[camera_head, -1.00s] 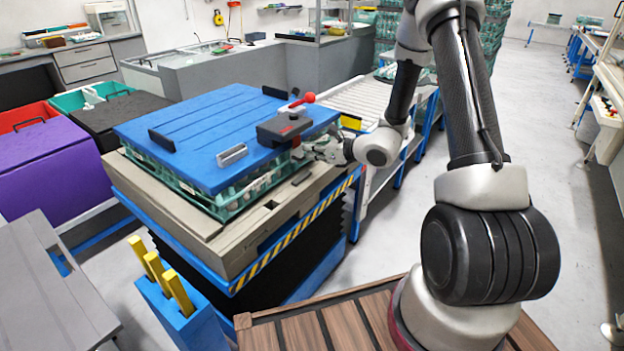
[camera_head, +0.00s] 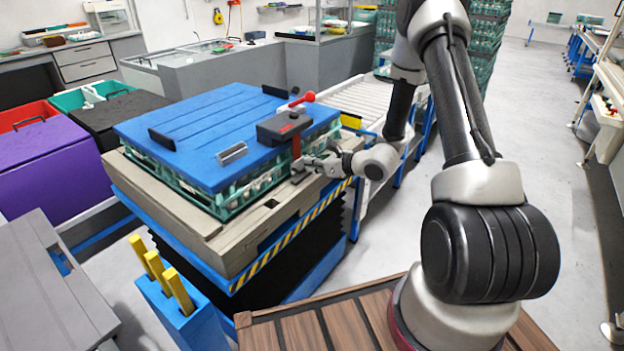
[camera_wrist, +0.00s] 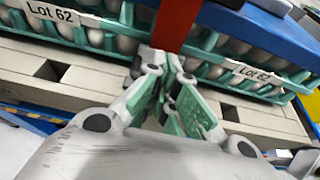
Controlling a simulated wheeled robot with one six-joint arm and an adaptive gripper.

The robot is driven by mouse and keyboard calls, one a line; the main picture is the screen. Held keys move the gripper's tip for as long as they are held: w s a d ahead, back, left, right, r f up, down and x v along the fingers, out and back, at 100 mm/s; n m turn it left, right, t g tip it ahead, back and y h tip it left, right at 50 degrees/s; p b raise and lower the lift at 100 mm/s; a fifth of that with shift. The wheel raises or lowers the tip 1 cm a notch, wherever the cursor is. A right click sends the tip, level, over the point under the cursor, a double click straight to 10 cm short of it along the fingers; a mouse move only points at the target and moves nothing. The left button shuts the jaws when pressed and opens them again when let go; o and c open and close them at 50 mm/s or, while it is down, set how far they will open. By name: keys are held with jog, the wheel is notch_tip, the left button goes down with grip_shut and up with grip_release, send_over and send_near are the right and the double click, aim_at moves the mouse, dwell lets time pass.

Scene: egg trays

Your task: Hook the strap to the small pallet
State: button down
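The red strap (camera_head: 296,146) hangs from a dark ratchet box (camera_head: 284,128) with a red handle, at the near right edge of the blue lid (camera_head: 215,128). In the wrist view the strap (camera_wrist: 176,24) runs down between my fingers. My gripper (camera_head: 302,168) is closed around the strap's lower end; it also shows in the wrist view (camera_wrist: 160,82). The fingers hide most of that end, and a hook cannot be made out clearly. The small beige-grey pallet (camera_head: 240,254) lies under the egg trays (camera_head: 228,206). Its side (camera_wrist: 85,90) faces my gripper, with slots in it.
The pallet rests on a blue lift table (camera_head: 222,283) with a yellow-black striped edge. A blue holder (camera_head: 185,318) with yellow bars stands in front. A roller conveyor (camera_head: 362,100) is behind my gripper. Open floor (camera_head: 560,180) lies to the right.

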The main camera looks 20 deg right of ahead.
jog(key=shift+f, duration=0.5)
jog(key=shift+r, duration=0.15)
jog(key=r+v, duration=0.2)
jog(key=v, duration=1)
jog(key=shift+w+a, duration=0.3)
jog(key=shift+a, duration=0.05)
